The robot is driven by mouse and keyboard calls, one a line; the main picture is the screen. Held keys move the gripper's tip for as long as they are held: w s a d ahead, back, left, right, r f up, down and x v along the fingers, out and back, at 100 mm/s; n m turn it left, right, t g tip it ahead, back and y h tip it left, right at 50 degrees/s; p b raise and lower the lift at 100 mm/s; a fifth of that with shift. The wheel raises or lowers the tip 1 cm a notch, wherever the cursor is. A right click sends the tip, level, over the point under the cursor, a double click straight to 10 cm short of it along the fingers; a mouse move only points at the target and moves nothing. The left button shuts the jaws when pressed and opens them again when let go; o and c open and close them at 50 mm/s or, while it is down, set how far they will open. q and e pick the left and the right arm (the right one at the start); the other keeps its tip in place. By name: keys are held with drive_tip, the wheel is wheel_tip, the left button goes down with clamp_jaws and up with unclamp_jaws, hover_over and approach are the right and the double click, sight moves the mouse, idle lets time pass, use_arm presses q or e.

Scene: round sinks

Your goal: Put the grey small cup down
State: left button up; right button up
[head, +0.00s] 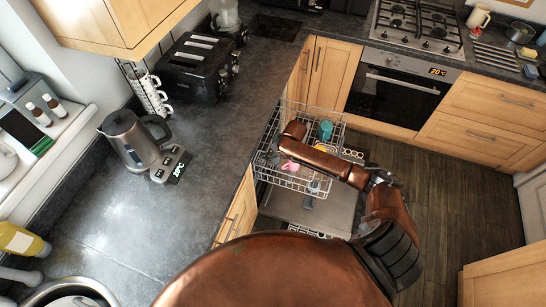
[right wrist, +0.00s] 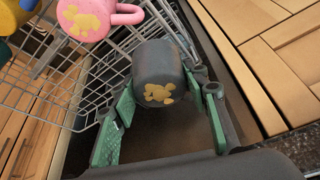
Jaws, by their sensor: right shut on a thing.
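The grey small cup (right wrist: 158,72) is dark with a yellow animal print and shows in the right wrist view. My right gripper (right wrist: 165,100), with green finger pads, is shut on it, one finger on each side. The cup is close to the wire dishwasher rack (right wrist: 45,100); I cannot tell whether it touches the wires. In the head view my right arm reaches over the rack (head: 270,165) of the open dishwasher, and I cannot make out the gripper or the held cup there. My left gripper is not in view.
A pink mug (right wrist: 88,18) sits in the rack, left of the held cup. A teal cup (head: 326,130) stands at the rack's far side. Wooden cabinet fronts (right wrist: 270,50) are close on the right. A kettle (head: 132,140) stands on the dark counter (head: 110,225).

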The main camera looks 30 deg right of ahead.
drive_tip(key=shift+w+d+f, duration=0.15)
drive_tip(key=shift+w+f, duration=0.35)
drive_tip(key=shift+w+d+f, duration=0.15)
drive_tip(key=shift+w+f, duration=0.3)
drive_tip(key=shift+f, duration=0.05)
drive_tip(key=shift+w+d+f, duration=0.15)
drive_tip(key=shift+w+f, duration=0.2)
drive_tip(key=shift+f, duration=0.1)
drive_tip(key=shift+f+b, duration=0.45)
drive_tip(key=shift+f, duration=1.1)
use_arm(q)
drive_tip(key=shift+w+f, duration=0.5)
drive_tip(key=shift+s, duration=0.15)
use_arm(e)
drive_tip(key=o, duration=1.3)
drive_tip(key=shift+f, duration=0.15)
use_arm(q)
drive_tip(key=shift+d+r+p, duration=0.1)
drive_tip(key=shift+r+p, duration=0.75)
drive_tip(key=shift+p, duration=0.05)
use_arm(e)
drive_tip(key=v, duration=1.2)
drive_tip(key=shift+s, duration=0.1)
